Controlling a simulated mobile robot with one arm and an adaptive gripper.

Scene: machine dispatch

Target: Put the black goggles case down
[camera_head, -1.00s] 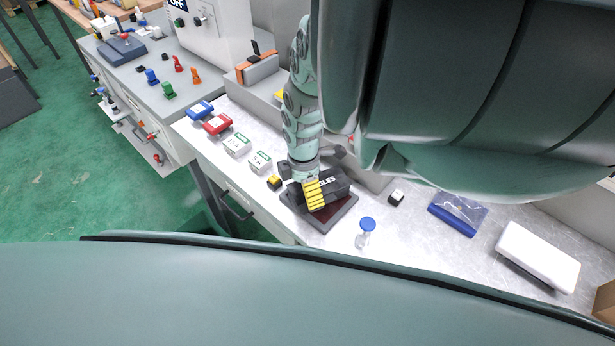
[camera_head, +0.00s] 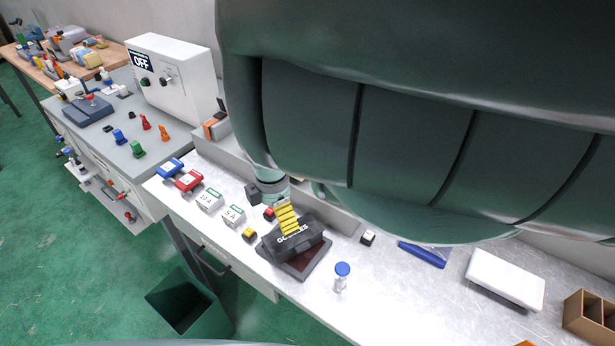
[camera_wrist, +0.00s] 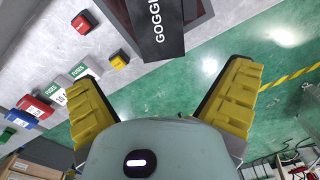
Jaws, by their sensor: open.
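The black goggles case (camera_head: 296,240), with white lettering, rests on a dark tray with a reddish-brown inside (camera_head: 305,264) on the bench. Its lettered face also shows at the top of the wrist view (camera_wrist: 152,28), partly cut off by the frame edge. My gripper (camera_head: 286,217) has yellow ribbed fingers and appears just behind and above the case in the head view. In the wrist view the fingers (camera_wrist: 163,82) are spread wide with nothing between them, and the case is beyond their tips. The head view does not clearly show whether a finger touches the case.
A blue-capped vial (camera_head: 341,277) stands right of the tray. A yellow-topped button block (camera_head: 249,234) and white fuse boxes (camera_head: 209,200) are to the left. A white box (camera_head: 504,279) and a brown divided box (camera_head: 590,318) lie far right. A green bin (camera_head: 190,303) stands below.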

